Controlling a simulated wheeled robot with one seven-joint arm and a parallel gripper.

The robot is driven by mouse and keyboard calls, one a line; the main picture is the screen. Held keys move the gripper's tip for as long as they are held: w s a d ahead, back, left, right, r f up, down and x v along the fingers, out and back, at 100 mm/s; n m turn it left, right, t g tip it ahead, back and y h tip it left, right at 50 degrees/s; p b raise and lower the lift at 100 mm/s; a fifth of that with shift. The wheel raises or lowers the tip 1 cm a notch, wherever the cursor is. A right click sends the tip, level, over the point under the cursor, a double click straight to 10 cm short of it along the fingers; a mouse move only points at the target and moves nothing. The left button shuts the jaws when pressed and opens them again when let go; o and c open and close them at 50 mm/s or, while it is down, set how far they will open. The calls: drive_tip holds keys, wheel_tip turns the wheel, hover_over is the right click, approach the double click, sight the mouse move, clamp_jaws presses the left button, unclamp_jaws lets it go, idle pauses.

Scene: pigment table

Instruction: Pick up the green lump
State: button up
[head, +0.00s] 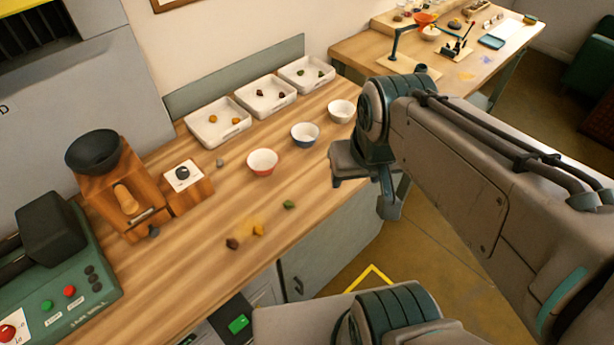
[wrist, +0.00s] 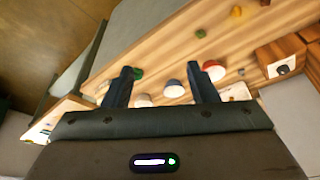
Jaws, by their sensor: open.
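The green lump (head: 289,204) lies on the wooden worktop near its front edge, right of the yellow-orange lumps. In the wrist view a small dark green lump (wrist: 200,33) lies on the wood beyond my right-hand finger. My gripper (head: 363,195) hangs to the right of the lump, near the front edge of the worktop, apart from it. In the wrist view its two fingers (wrist: 161,68) are spread with nothing held between them. A green patch shows beside the left-hand fingertip; I cannot tell what it is.
Yellow-orange lumps (head: 258,230) and a dark brown lump (head: 232,244) lie left of the green one. Red (head: 262,162), blue (head: 305,135) and white (head: 341,111) bowls stand behind. White trays (head: 218,123) with lumps line the back. A wooden grinder (head: 128,190) stands left.

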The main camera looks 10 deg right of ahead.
drive_tip(key=w+a+f+m+g, duration=0.2)
drive_tip(key=w+a+f+m, duration=0.1)
drive_tip(key=w, duration=0.4)
drive_tip(key=m+g+b, duration=0.1)
drive_tip(key=m+g, duration=0.1)
drive_tip(key=m, duration=0.4)
hover_over(288, 209)
drive_tip(key=f, duration=1.6)
drive_tip(key=shift+w+d, duration=0.35)
drive_tip(key=shift+w, duration=0.05)
drive_tip(key=f, duration=0.3)
drive_tip(key=f+p, duration=0.1)
drive_tip(key=shift+s+a+f, duration=0.15)
drive_tip(key=shift+s+a, duration=0.15)
drive_tip(key=shift+s, duration=0.1)
drive_tip(key=shift+f, duration=0.45)
drive_tip(key=c, duration=1)
